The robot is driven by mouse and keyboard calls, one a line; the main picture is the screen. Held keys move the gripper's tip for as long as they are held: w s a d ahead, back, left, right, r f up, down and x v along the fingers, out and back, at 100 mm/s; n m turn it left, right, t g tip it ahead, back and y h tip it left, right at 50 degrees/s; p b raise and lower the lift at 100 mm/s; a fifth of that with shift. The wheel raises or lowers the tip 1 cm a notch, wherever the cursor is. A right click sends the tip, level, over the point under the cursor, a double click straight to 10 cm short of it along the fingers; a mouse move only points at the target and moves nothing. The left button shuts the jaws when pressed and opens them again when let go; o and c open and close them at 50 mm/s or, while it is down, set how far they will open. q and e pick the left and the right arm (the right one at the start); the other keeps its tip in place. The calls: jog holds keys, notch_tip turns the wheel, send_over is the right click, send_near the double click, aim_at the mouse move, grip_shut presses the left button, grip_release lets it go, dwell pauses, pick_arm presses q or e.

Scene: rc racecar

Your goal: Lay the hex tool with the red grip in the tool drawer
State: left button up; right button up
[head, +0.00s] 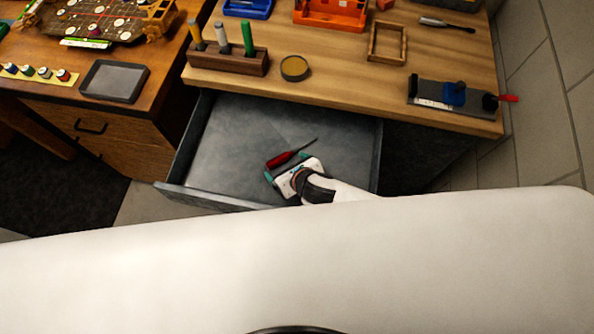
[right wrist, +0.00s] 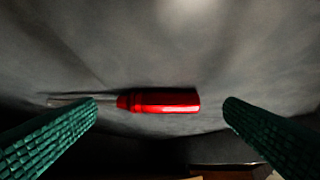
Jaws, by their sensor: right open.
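The hex tool with the red grip (head: 281,159) lies inside the open tool drawer (head: 232,136), its thin shaft pointing up and right in the head view. In the right wrist view the red grip (right wrist: 165,101) and grey shaft lie on the drawer's grey floor (right wrist: 200,60). My right gripper (head: 286,168) is in the drawer right beside the tool. Its green-padded fingers are open wide, with nothing held between them. In the right wrist view the tool shows beyond the fingertips (right wrist: 162,106). My left gripper is not in view.
The drawer hangs open below the wooden bench, its front wall (head: 215,200) nearest me. The rest of the drawer is empty.

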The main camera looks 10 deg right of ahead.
jog(key=v, duration=1)
